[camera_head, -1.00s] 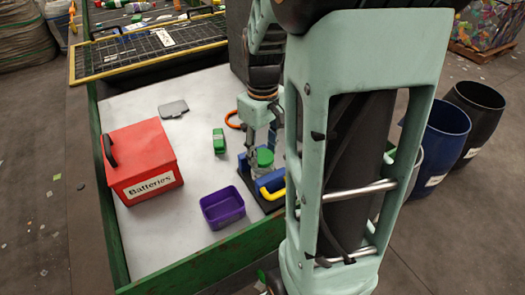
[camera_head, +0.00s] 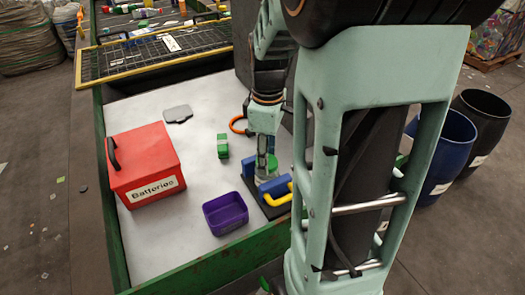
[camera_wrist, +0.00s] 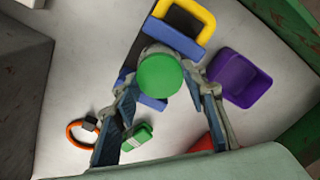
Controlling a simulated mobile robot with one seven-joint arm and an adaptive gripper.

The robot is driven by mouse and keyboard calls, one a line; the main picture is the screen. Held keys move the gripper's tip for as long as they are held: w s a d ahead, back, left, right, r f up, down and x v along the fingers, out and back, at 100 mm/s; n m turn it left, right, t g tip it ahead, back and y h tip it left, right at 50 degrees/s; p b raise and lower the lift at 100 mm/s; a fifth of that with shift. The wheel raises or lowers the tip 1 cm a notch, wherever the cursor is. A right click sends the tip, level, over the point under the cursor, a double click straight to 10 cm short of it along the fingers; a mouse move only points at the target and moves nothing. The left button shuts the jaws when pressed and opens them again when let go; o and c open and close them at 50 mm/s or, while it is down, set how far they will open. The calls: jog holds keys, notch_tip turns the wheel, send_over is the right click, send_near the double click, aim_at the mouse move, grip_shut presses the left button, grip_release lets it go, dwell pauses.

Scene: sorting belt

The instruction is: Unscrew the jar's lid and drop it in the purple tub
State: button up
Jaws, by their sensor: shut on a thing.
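The jar (camera_head: 263,179) stands upright in a clamp with blue jaws (camera_head: 274,187) and a yellow handle (camera_head: 276,199). Its round green lid (camera_head: 272,163) also shows in the wrist view (camera_wrist: 160,76), seen from above, with the jar's clear side just behind it. My gripper (camera_head: 264,165) points down over the jar, and in the wrist view its fingers (camera_wrist: 168,88) flank the lid and are shut on it. I cannot tell how loose the lid is. The purple tub (camera_head: 226,213) sits left of the clamp, open and empty; it also shows in the wrist view (camera_wrist: 240,78).
A red batteries box (camera_head: 145,163) stands at the left of the white table (camera_head: 180,245). A small green item (camera_head: 222,146), a grey flat piece (camera_head: 178,114) and an orange ring (camera_head: 238,124) lie behind the tub. A green rim (camera_head: 205,269) edges the front.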

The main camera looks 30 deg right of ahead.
jog(key=shift+s+f, duration=0.25)
jog(key=n, duration=0.4)
jog(key=shift+n, duration=0.3)
jog(key=o, duration=1.2)
jog(key=shift+w, duration=0.15)
jog(key=shift+c, duration=0.2)
jog(key=shift+r, duration=0.15)
jog(key=shift+w+r+p, duration=0.1)
jog(key=shift+r+p, duration=1.8)
jog(key=shift+r, duration=0.7)
